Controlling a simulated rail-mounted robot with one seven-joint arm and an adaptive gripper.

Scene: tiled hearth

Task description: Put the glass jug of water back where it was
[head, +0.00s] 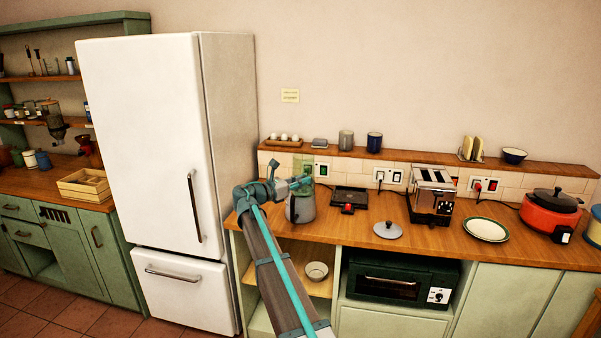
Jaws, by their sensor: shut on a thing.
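My gripper (303,183) is above the left part of the wooden counter, seen from behind, with its fingers mostly hidden. It is shut on what looks like the glass jug (302,162), a pale greenish see-through shape just beyond it, in front of the wall tiles. The jug's lower part is hidden by my gripper, and I cannot make out the water level or whether its base touches anything. A grey kettle-like vessel (302,208) stands on the counter right below my gripper.
A dark flat plate-like appliance (350,195), a loose grey lid (388,230), a toaster (433,192), a white plate (486,229) and a red cooker (550,215) stand along the counter (400,255). A narrow ledge behind holds eggs, cups and a bowl. The fridge (150,150) rises close at left.

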